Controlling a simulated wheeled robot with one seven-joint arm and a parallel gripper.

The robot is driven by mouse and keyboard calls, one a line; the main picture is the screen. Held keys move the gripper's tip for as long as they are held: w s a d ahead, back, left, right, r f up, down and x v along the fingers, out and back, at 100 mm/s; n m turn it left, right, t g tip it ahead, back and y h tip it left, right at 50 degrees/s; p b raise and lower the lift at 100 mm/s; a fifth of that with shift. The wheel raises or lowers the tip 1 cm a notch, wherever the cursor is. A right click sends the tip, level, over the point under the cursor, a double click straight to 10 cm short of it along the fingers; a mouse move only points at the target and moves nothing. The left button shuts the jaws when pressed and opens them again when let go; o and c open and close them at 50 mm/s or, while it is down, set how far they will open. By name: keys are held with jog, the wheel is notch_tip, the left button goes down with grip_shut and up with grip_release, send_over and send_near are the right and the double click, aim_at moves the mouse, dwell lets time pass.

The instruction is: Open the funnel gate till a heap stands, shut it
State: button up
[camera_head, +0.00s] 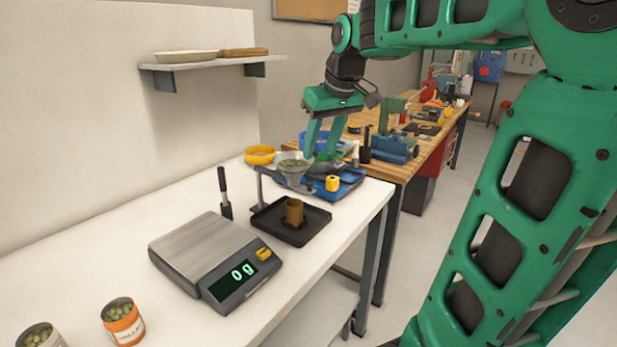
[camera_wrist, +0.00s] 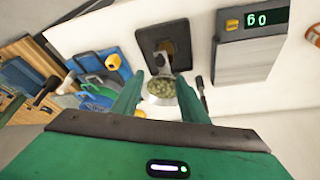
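The funnel (camera_head: 293,168) holds green pellets and sits on a grey stand at the table's far end; the wrist view shows it from above (camera_wrist: 162,88). Its gate and whether it is open cannot be made out. Below it lies a black tray (camera_head: 268,222) with an upright brown cylinder-like thing (camera_head: 294,212) in it; the tray also shows in the wrist view (camera_wrist: 178,28). No heap can be made out on the tray. My gripper (camera_head: 320,154) points down just beside and above the funnel, fingers apart; in the wrist view the funnel shows between the fingertips (camera_wrist: 158,80).
A scale (camera_head: 215,262) reading 0 g stands nearer on the white table (camera_head: 120,260). Two cans (camera_head: 123,322) (camera_head: 40,336) stand at the front left. A black-handled tool (camera_head: 225,195) stands near the scale.

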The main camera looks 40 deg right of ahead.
aim_at(310, 180)
jog(key=x, duration=1)
jog(key=shift+s+f, duration=0.1)
